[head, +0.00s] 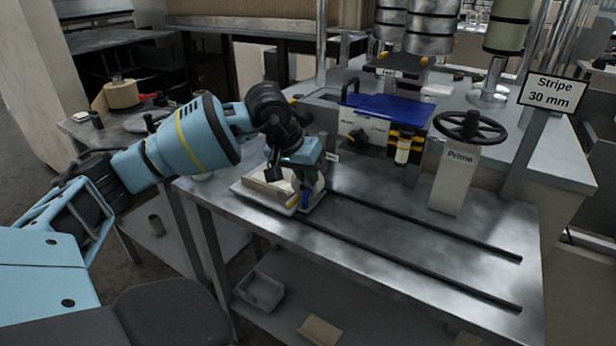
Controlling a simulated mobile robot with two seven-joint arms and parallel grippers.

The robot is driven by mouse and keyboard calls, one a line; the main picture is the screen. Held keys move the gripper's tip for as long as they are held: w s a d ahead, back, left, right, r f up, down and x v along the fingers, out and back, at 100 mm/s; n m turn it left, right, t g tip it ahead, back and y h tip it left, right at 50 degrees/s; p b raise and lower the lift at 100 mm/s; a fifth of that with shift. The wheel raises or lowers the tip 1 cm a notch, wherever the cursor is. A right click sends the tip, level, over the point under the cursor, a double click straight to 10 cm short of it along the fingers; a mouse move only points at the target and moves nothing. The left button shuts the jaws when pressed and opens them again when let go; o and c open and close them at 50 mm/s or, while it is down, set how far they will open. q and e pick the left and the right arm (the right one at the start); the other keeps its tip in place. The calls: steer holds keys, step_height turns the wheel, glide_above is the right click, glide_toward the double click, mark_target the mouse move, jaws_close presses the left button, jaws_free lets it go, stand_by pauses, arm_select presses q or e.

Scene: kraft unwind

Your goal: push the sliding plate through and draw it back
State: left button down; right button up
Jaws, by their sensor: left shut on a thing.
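The sliding plate (241,188) is a pale, tray-like plate at the left end of two dark rails (420,230) on the steel table. A light tan piece (262,190) lies on it. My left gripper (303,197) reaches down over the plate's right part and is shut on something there. The held part is mostly hidden by the gripper; a small blue bit shows at the fingertips. The rails run to the right, past a machine head with a blue top (388,108), and are bare there. My right gripper is not in view.
A post marked "Prime" with a black handwheel (470,127) stands behind the rails at the right. A "Stripe 30 mm" sign (553,92) stands at the far right. A grey bin (261,291) sits on the shelf below. The table's front right is clear.

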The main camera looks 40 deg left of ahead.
arm_select(q)
steer(key=shift+a+r, duration=0.1)
steer(key=shift+a, duration=0.15)
steer(key=c, duration=1.5)
jaws_free()
steer(key=shift+a, duration=0.1)
steer(key=shift+o, duration=0.2)
steer(key=shift+s+r, duration=0.1)
steer(key=v, duration=0.7)
steer(key=shift+r, duration=0.2)
steer(key=shift+s, duration=0.15)
